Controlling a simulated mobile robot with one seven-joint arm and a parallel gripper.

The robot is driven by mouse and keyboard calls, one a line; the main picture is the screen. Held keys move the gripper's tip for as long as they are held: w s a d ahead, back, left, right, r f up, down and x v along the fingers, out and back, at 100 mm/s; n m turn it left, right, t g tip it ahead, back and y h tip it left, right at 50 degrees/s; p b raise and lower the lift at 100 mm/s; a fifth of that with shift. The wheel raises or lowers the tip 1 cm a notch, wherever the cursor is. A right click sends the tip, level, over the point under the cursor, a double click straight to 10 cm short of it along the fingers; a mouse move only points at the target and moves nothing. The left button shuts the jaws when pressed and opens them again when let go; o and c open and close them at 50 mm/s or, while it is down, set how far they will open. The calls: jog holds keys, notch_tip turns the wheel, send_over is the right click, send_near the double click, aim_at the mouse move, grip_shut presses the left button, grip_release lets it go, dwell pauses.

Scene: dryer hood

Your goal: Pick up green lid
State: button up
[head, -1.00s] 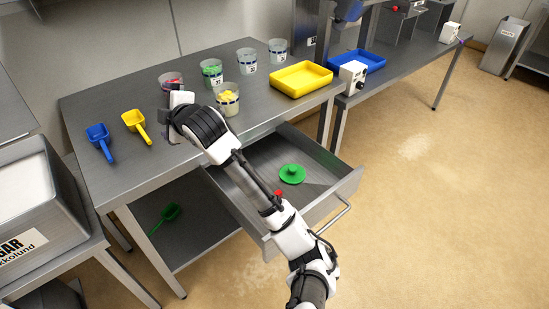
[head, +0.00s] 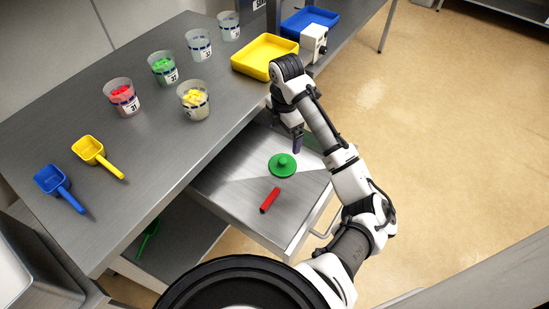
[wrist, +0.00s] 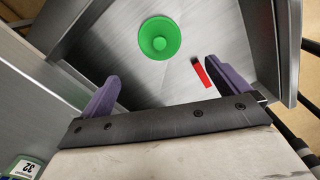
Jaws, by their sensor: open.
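The green lid (head: 283,165) is a round disc with a knob on top. It lies flat in the open metal drawer (head: 238,205) below the table. The lid also shows in the wrist view (wrist: 159,38), beyond the fingertips and near the top centre. My gripper (head: 297,142) is above the drawer, just behind and to the right of the lid in the head view. In the wrist view my gripper (wrist: 168,88) has its two purple fingers wide apart with nothing between them. It is apart from the lid.
A red stick-like object (head: 270,200) lies in the drawer near the lid. The drawer walls surround both. On the table (head: 140,190) stand several cups, a yellow tray (head: 264,57), a blue scoop (head: 58,187) and a yellow scoop (head: 97,156). The drawer's floor is otherwise bare.

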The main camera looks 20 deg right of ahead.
aim_at(283, 160)
notch_tip(283, 160, down, 9)
jog(key=shift+r+b, duration=0.1)
jog(key=shift+b, duration=0.8)
jog(key=shift+f+p, duration=0.4)
jog(key=shift+f, duration=2)
jog(key=c, duration=0.8)
